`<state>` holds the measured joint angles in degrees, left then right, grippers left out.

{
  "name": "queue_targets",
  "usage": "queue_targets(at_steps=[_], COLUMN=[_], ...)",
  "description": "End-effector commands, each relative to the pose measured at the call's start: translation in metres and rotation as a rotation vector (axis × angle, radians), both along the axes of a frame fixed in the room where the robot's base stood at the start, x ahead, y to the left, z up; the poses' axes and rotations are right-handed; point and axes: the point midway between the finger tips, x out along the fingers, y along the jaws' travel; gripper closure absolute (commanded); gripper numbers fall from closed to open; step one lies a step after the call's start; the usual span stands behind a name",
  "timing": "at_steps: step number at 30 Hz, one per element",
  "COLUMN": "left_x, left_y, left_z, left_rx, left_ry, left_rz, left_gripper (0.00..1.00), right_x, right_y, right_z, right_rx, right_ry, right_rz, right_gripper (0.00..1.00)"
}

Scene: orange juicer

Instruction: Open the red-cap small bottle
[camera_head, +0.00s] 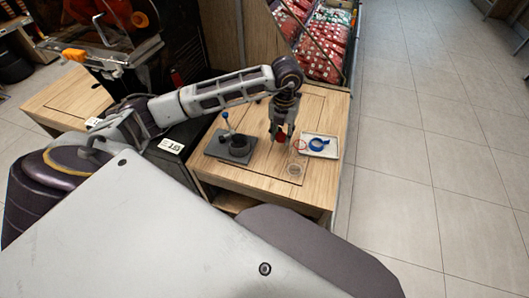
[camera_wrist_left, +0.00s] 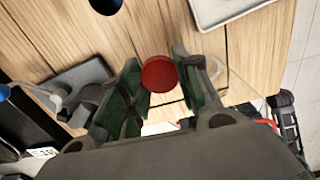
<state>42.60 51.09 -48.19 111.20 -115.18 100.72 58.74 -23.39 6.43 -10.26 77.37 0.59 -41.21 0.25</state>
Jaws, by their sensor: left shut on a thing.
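The red cap (camera_head: 281,132) of the small bottle shows between the fingers of my left gripper (camera_head: 280,138), over the wooden table. In the left wrist view the round red cap (camera_wrist_left: 159,74) sits between the green-padded fingertips of my left gripper (camera_wrist_left: 160,88). The gripper is shut on it, one finger on each side. The bottle's body is mostly hidden by the cap and fingers, and I cannot tell whether it touches the table. My right gripper is in neither view.
A dark press with a blue-knobbed lever (camera_head: 226,122) stands left of the gripper on the wooden table (camera_head: 262,182). A white tray (camera_head: 331,155) holding a blue item (camera_head: 318,144) lies to the right. Open floor lies right.

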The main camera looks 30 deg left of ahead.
Motion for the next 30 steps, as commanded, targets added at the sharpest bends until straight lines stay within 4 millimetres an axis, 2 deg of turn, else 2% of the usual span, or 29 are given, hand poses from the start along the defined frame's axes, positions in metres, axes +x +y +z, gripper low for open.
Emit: queue_targets(at_steps=[30], left_x=[-0.020], left_y=[0.029], left_z=[0.016], left_rx=[0.003], left_ry=[0.005], left_rz=[0.886], left_gripper=[0.96], right_x=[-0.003], right_y=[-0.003], right_z=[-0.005], right_rx=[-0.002], right_ry=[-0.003], right_rz=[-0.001], right_gripper=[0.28])
